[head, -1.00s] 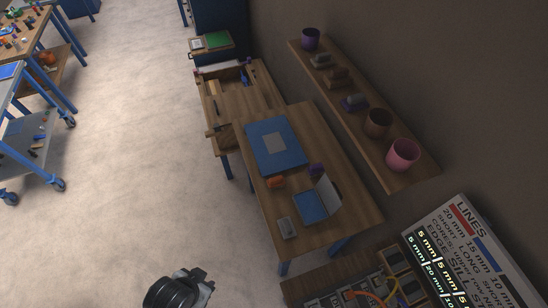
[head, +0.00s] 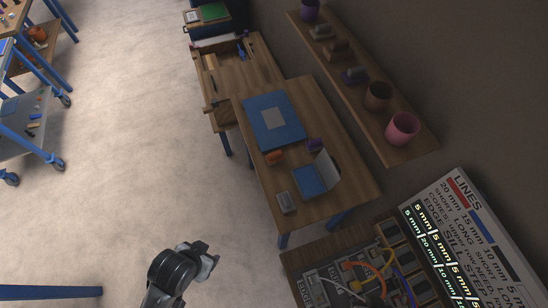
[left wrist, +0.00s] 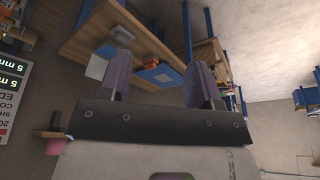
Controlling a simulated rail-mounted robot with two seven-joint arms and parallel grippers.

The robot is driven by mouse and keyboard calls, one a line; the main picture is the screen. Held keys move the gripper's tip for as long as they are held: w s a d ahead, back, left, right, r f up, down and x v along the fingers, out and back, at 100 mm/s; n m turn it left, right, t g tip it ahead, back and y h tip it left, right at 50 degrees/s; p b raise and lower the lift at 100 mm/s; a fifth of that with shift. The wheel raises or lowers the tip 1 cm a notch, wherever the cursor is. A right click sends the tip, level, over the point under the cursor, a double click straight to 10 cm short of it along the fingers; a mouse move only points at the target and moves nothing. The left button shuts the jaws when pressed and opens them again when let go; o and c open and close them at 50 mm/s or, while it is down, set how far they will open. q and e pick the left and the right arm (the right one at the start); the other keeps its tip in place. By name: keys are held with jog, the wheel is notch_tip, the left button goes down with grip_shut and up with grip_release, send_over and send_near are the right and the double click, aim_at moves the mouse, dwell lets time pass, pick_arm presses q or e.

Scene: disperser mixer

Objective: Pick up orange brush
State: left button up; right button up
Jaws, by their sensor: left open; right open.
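A small orange item (head: 274,157), which looks like the orange brush, lies on the wooden table, just in front of a blue panel and left of a blue-and-white open box. It is too small to make out bristles. My left gripper (head: 212,260) is low in the head view, over the floor, well apart from the table. In the left wrist view its two fingers (left wrist: 158,88) are spread with nothing between them. Small orange patches show on the table beyond the fingers there; I cannot tell which is the brush. My right gripper is not in view.
The table (head: 335,210) also holds a blue panel (head: 258,128), a grey tray (head: 286,202), an open box (head: 309,181) and a purple item (head: 315,145). A cable-filled workbench (head: 300,262) stands at the lower right. A wall shelf (head: 350,95) carries cups.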

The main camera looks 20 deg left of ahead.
pick_arm(q)
jog(key=o, duration=0.8)
jog(key=shift+a, duration=0.15)
jog(key=shift+c, duration=0.2)
